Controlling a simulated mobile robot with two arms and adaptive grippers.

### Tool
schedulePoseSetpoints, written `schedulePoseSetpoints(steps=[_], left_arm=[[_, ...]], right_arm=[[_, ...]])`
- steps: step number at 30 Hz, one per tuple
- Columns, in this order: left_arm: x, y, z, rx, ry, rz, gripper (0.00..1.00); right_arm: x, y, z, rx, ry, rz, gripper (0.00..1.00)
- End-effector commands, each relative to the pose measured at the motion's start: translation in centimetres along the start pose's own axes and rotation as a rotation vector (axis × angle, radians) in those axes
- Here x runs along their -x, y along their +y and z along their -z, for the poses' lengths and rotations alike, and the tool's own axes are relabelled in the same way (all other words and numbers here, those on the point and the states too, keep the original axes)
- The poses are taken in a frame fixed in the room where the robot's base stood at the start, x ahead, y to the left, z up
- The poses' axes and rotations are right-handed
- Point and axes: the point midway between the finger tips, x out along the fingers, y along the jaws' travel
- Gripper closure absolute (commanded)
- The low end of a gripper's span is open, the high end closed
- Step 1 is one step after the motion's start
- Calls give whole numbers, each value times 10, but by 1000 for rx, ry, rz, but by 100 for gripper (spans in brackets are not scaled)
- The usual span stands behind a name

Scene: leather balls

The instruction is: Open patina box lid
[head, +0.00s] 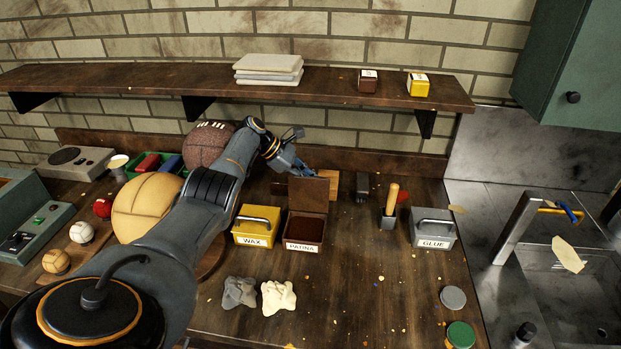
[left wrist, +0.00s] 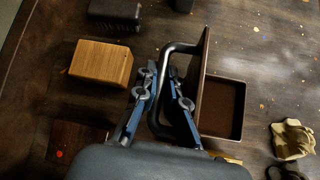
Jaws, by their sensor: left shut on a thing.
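The dark red-brown patina box (head: 304,232) stands on the workbench, its label facing me. Its lid (head: 308,194) is swung up to about upright at the back edge, and the box's brown inside shows. In the left wrist view the open box (left wrist: 222,110) lies right of the raised lid (left wrist: 203,75). My left gripper (head: 301,171) is behind the lid in the head view. In the left wrist view, its blue fingers (left wrist: 163,85) are closed around the lid's dark handle (left wrist: 166,66). My right gripper is not in view.
The yellow wax box (head: 256,226) stands close left of the patina box. A grey glue box (head: 433,228) and a wooden-handled tool (head: 389,207) are to the right. A wooden block (left wrist: 100,63) lies behind. Cloths (head: 278,297) lie in front.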

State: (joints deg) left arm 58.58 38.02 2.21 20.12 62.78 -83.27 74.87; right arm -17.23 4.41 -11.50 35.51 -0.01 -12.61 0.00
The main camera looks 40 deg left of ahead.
Motion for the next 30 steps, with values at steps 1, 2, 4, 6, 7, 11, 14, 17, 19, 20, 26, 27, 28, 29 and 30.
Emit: schedulePoseSetpoints(steps=[1,2,4,6,7,11,14,17,19,20,26,27,28,29,30], left_arm=[[0,2,1,-1,3,-10,100],[0,2,1,0,3,-10,100],[0,2,1,0,2,-11,86],[0,2,1,0,3,-10,79],[0,2,1,0,3,-9,79],[-1,1,2,1,3,-7,79],[-1,0,2,2,4,-5,79],[-1,0,2,2,3,-4,79],[-1,0,2,1,3,-4,79],[-1,1,1,1,2,-5,79],[5,2,1,-1,2,-7,79],[9,2,1,-1,2,-8,79],[13,2,1,0,2,-8,79],[18,2,1,-1,2,-8,79],[25,2,2,-2,3,-10,79]], right_arm=[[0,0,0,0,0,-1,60],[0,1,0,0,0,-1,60],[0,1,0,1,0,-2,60],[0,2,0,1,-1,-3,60],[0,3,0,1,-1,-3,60],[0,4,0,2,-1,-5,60],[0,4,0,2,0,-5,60],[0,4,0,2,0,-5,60],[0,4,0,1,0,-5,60],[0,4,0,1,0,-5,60],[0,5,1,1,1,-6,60],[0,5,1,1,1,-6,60],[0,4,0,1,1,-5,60],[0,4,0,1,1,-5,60],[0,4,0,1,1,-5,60]])
